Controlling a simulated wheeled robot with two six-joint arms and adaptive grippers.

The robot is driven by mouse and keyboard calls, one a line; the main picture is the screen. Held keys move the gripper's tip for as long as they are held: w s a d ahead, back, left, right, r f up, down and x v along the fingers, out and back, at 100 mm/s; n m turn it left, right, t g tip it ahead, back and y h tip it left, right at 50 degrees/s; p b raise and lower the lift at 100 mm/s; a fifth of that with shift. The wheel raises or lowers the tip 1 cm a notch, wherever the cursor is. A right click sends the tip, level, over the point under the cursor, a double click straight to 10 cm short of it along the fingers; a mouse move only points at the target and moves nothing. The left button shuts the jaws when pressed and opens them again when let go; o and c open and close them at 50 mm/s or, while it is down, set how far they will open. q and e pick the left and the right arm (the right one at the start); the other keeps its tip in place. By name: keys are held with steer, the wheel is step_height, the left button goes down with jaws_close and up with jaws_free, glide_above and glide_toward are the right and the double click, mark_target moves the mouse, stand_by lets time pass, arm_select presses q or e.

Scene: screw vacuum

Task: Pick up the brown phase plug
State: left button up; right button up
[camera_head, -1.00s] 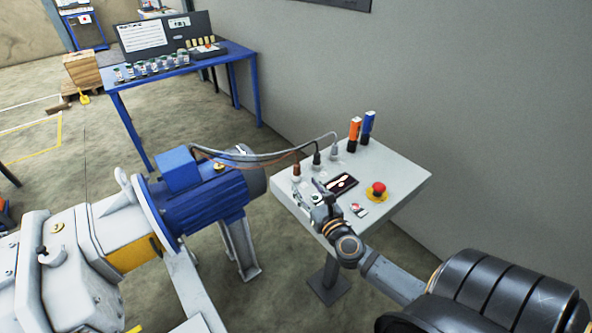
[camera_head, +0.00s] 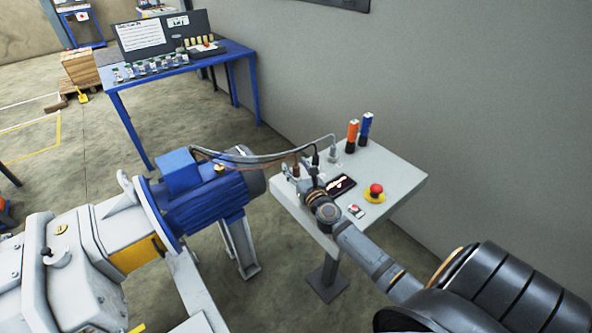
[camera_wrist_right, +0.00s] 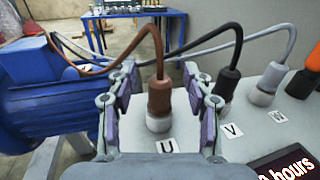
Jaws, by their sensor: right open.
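The brown phase plug (camera_wrist_right: 159,98) stands upright in its white socket by the letter U in the right wrist view. Its brown cable bends left toward the blue motor. In the head view the plug (camera_head: 296,170) is partly hidden by my right gripper (camera_head: 299,178). My right gripper, also in the right wrist view (camera_wrist_right: 160,85), is open, with one finger on each side of the plug and gaps visible between. My left gripper is not in view.
A black plug (camera_wrist_right: 228,84) at V and a grey plug (camera_wrist_right: 270,76) stand close to the right. The blue motor (camera_head: 205,200) is at left. A red emergency button (camera_head: 376,190) and two upright handles, orange (camera_head: 352,135) and blue (camera_head: 365,128), share the panel (camera_head: 400,180).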

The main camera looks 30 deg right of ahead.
mark_target(297, 167)
steer(key=shift+w, duration=0.3)
steer(key=shift+s, duration=0.15)
steer(key=shift+c, duration=1.2)
jaws_close()
steer(key=shift+r, duration=0.3)
steer(key=r+p, duration=0.1)
steer(key=r, duration=0.1)
steer(key=r+p, duration=0.2)
steer(key=shift+s+r+p, duration=0.1)
steer(key=shift+s+p, duration=0.2)
steer(key=shift+s, duration=0.1)
steer(key=s+r+p, duration=0.1)
steer(key=s+r, duration=0.3)
steer(key=s, duration=0.2)
steer(key=s+a+r+p, duration=0.1)
steer(key=s+r+p, duration=0.1)
steer(key=s+r, duration=0.2)
steer(key=s, duration=0.3)
steer(key=shift+a+r, duration=0.15)
steer(key=shift+a, duration=0.15)
